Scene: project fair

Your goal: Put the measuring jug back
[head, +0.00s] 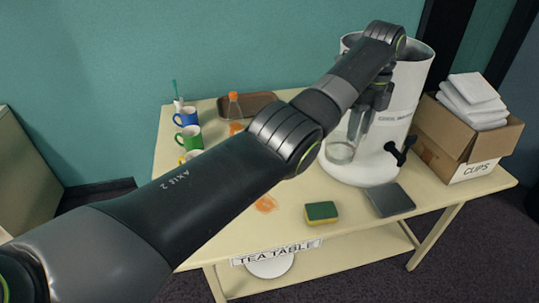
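A clear see-through vessel, which looks like the measuring jug (341,152), shows in front of the white urn (372,172), low on its left side. My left arm crosses the view from the lower left. My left gripper (357,128) points down at the right side of the jug, overlapping it in the picture. Its fingers are small and dark, and I cannot tell whether they are closed on the jug. I cannot tell whether the jug's base touches the urn's base. My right gripper is out of view.
On the tea table (420,222) are a green-yellow sponge (321,212), a dark grey slab (390,200), a brown tray (262,101), an orange-capped bottle (234,106), a blue mug (187,117), a green mug (189,138) and a clips box (458,150). Orange stains mark the front.

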